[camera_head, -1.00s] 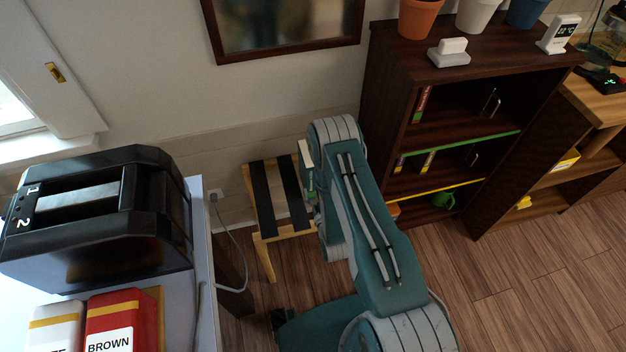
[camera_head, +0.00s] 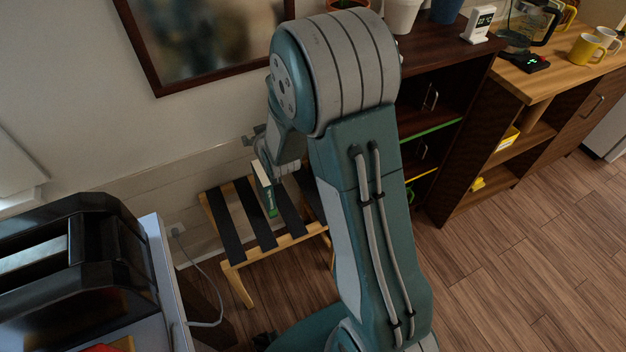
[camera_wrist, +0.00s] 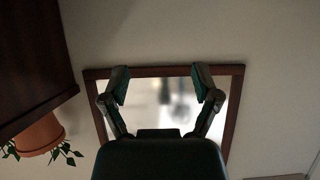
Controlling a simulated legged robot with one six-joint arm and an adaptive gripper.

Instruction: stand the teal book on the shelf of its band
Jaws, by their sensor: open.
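A book with a green-teal cover and pale page edges (camera_head: 265,190) stands upright on the black-strapped wooden rack (camera_head: 229,226) in the head view. My gripper is open in the wrist view (camera_wrist: 160,88), with nothing between its fingers. In the head view its end (camera_head: 254,138) shows partly, just above and behind the book, apart from it. The dark bookcase (camera_head: 455,90) is at the right, partly hidden by my arm. One shelf edge has a green band (camera_head: 432,131); a lower one has a yellow band (camera_head: 424,175).
A framed mirror (camera_head: 163,86) hangs on the wall behind the rack and fills the middle of the wrist view. A black toaster (camera_head: 75,255) stands on a table at the left. A wooden counter (camera_head: 540,82) adjoins the bookcase. Floor is clear at the right.

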